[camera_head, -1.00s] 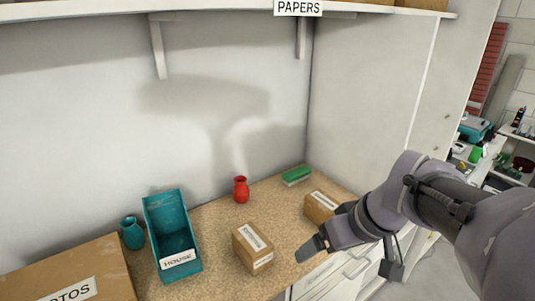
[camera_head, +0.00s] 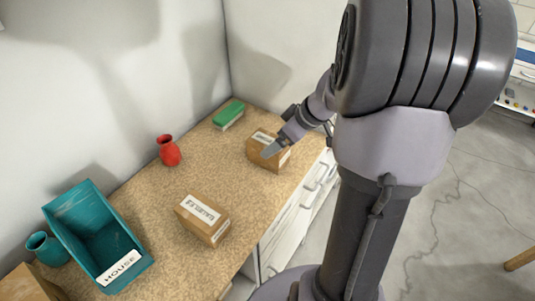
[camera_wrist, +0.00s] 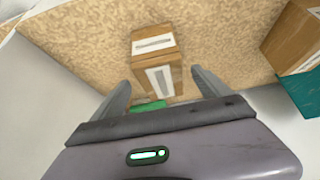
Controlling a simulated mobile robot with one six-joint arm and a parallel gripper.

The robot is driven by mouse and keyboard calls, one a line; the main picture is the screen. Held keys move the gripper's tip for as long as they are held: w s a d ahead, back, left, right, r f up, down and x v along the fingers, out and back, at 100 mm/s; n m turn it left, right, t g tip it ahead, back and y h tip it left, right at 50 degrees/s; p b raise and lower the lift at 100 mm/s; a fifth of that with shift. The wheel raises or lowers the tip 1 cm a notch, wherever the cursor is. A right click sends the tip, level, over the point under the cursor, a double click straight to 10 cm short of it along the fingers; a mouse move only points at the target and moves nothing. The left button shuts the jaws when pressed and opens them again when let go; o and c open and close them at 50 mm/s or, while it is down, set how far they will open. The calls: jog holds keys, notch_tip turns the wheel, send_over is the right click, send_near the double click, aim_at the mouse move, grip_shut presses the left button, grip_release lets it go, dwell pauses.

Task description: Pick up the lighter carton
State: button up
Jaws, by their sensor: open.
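Two small brown cartons with white labels are on the speckled worktop; the pictures do not settle which is lighter. The right carton (camera_head: 257,154) is near the worktop's front edge, and it also shows in the wrist view (camera_wrist: 144,67). The left carton (camera_head: 209,231) is closer to the teal bin and shows at the right edge of the wrist view (camera_wrist: 290,30). My gripper (camera_head: 270,151) is at the right carton and hides part of it in the head view. In the wrist view my gripper (camera_wrist: 160,80) is open, its fingers apart with the right carton showing between and beyond them.
A teal bin (camera_head: 72,212) labelled HOUSE, a teal vase (camera_head: 45,250) and a red vase (camera_head: 169,150) stand on the worktop (camera_head: 190,170). A green-topped item (camera_head: 229,113) lies behind the right carton. White walls close the back corner. White drawers are below the front edge.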

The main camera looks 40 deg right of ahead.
jog(key=b+x, duration=0.1)
jog(key=x, duration=0.4)
jog(key=shift+w+a+f+b, duration=0.15)
jog(key=shift+w+b, duration=0.2)
jog(key=shift+b, duration=0.05)
jog(key=shift+s, duration=0.15)
jog(key=shift+c, duration=1.2)
jog(key=c, duration=1.3)
